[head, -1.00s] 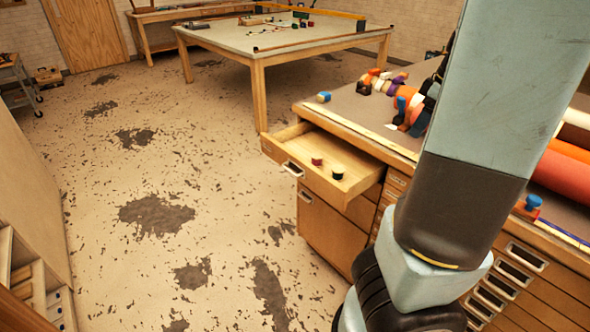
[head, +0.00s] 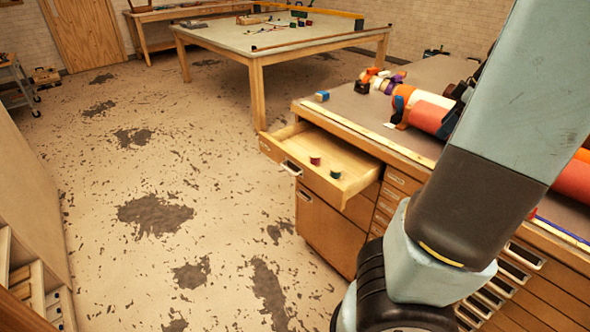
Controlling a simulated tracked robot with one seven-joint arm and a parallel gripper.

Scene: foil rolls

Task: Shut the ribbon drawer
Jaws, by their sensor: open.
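The ribbon drawer (head: 292,160) is a pale wooden drawer at the left end of the wooden cabinet. It stands pulled well out over the floor, with a metal handle (head: 291,168) on its front. A small red spool (head: 315,160) and a small green spool (head: 335,174) lie inside it. My gripper (head: 458,92) shows only as a dark part beside the left edge of my arm, above the worktop. It is open, away from the drawer and right of it; my arm hides most of it.
The worktop (head: 350,112) carries orange and red rolls (head: 427,110), a small blue block (head: 322,96) and other coloured pieces. Other closed drawers lie below. A large table (head: 270,38) stands behind. The floor left of the open drawer is free.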

